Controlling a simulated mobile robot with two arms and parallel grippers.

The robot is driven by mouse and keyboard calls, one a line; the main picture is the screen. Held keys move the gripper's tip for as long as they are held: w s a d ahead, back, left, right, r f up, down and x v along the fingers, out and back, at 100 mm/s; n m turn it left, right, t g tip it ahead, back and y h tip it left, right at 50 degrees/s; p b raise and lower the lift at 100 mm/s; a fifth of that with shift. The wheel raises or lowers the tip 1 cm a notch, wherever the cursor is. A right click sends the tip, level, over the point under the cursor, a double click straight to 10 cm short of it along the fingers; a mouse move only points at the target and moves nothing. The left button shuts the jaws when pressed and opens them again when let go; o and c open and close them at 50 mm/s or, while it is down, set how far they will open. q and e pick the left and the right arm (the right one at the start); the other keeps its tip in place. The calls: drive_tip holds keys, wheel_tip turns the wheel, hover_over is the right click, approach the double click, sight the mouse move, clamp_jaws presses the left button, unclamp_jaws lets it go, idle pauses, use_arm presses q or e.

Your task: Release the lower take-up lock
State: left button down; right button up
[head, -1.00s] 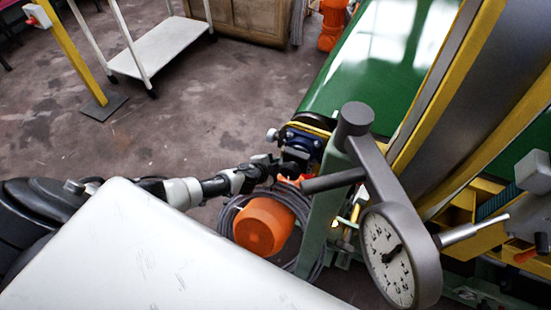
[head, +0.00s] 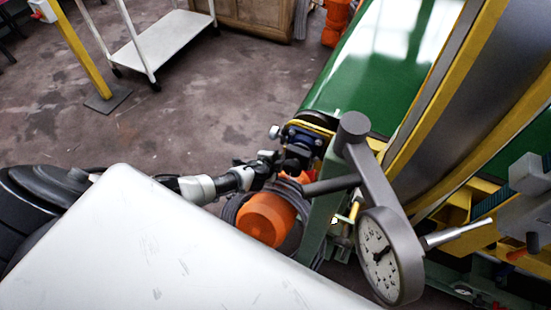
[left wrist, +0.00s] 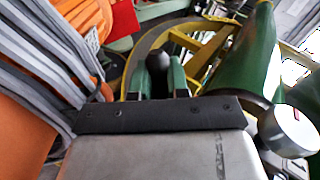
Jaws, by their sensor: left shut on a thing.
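My left gripper (head: 287,172) reaches in from the left, low beside the green machine post, next to the blue and yellow bearing block (head: 303,138). In the left wrist view its two fingers (left wrist: 159,76) are shut on a dark rounded knob (left wrist: 160,60), which stands up between them. I cannot tell from the picture whether this knob belongs to the lower take-up lock. The fingertips are small and partly hidden in the head view. My right gripper is not in view.
An orange motor (head: 265,218) with coiled grey cable lies just below my left wrist. The green belt (head: 375,60) runs behind. Open floor (head: 200,110) lies to the left.

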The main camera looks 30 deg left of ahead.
use_arm(q)
drive_tip(key=c, duration=1.4)
unclamp_jaws()
drive_tip(key=shift+r, duration=0.1)
drive_tip(key=shift+s+r, duration=0.2)
drive_tip(key=shift+s, duration=0.1)
drive_tip(key=p+v, duration=0.3)
drive_tip(key=v, duration=0.7)
drive_tip(key=shift+p, duration=0.3)
drive_tip(key=shift+d, duration=0.1)
